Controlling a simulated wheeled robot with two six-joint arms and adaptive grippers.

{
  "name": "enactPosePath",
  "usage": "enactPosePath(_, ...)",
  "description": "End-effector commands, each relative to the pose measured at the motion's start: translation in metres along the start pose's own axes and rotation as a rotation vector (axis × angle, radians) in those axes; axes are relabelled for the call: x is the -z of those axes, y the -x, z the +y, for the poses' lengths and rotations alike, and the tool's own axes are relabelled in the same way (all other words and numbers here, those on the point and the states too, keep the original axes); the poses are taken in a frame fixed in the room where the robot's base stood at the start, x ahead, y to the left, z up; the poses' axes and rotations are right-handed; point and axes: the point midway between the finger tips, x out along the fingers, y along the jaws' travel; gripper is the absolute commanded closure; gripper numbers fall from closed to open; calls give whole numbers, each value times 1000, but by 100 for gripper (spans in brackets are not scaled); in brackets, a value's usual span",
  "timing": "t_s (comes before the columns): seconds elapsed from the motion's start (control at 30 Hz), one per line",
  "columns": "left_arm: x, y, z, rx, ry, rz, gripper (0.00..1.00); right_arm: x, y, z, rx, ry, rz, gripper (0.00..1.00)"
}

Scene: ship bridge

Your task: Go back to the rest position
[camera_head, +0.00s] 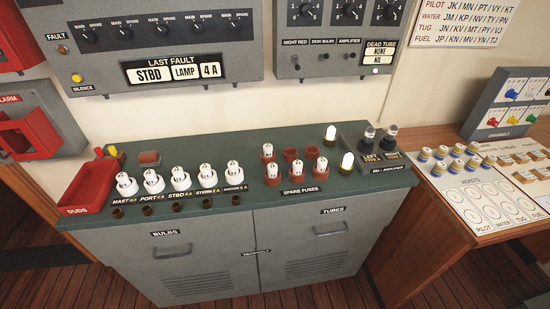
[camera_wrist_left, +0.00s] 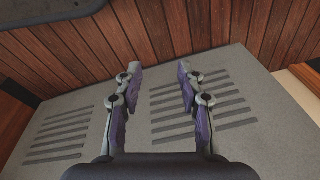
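My left gripper (camera_wrist_left: 160,68) shows in the left wrist view. Its two fingers stand apart with nothing between them. Behind the fingers are the vented grey doors of the cabinet (camera_wrist_left: 240,110) and the wooden floor (camera_wrist_left: 190,25). Neither gripper shows in the head view, and my right gripper is in no frame.
The cabinet's green top (camera_head: 225,192) carries several white fuses (camera_head: 181,180), spare fuses in red holders (camera_head: 268,154), lamp bulbs (camera_head: 347,162) and a red duds tray (camera_head: 90,186). A wooden desk (camera_head: 440,210) with several small pieces stands at the right. Panels hang above.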

Motion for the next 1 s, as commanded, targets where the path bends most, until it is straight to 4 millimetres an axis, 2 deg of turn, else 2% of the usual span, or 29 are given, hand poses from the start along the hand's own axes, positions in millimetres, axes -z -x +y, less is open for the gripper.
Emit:
enactPosePath(0.03,-30,-28,2,-2,3,-23,61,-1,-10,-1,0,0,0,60)
enactPosePath(0.1,-66,-49,5,-4,6,-38,61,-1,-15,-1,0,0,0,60)
enactPosePath(0.2,-106,-66,7,-6,10,-54,61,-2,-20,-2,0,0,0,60)
enactPosePath(0.3,-128,-73,9,-7,11,-62,61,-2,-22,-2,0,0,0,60)
enactPosePath(0.43,-137,-74,9,-8,12,-64,61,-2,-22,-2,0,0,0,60)
enactPosePath(1.0,-137,-73,9,-8,12,-65,61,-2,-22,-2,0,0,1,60)
